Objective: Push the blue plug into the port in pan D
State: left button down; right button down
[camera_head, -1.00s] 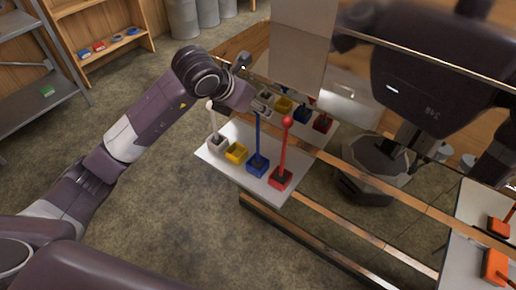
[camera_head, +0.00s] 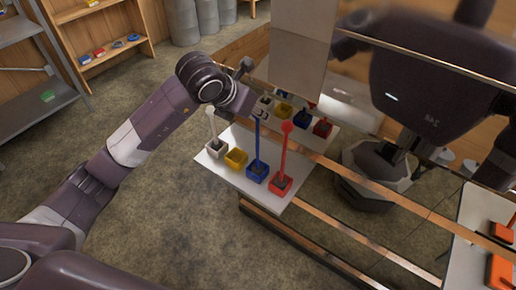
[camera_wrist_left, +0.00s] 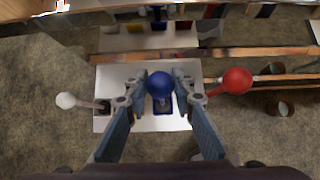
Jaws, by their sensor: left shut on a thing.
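The blue plug (camera_head: 257,140) is a tall blue rod standing upright, its lower end in a square blue holder (camera_head: 257,175) on a white board (camera_head: 228,180). In the left wrist view its round blue knob (camera_wrist_left: 159,84) lies between the two fingertips. My left gripper (camera_head: 260,108) is over the top of the rod and shut on the plug; its fingers are partly hidden in the head view. The blue holder (camera_wrist_left: 163,106) shows just under the knob in the wrist view. I cannot tell which part is pan D, and its port is not discernible. My right gripper is not in view.
A white-knobbed rod (camera_head: 211,125) in a white holder and a red-knobbed rod (camera_head: 283,150) in a red holder flank the blue plug closely. A yellow holder (camera_head: 236,159) has no rod. A shiny panel behind reflects the holders. Orange items (camera_head: 499,272) lie at the right.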

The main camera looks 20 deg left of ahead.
pick_arm(q)
jog(key=shift+r+p, duration=0.7)
jog(key=shift+r, duration=0.65)
notch_tip(320, 180, up, 4)
jog(key=shift+r+p, duration=0.1)
jog(key=shift+p, duration=0.95)
jog(key=shift+r, duration=0.15)
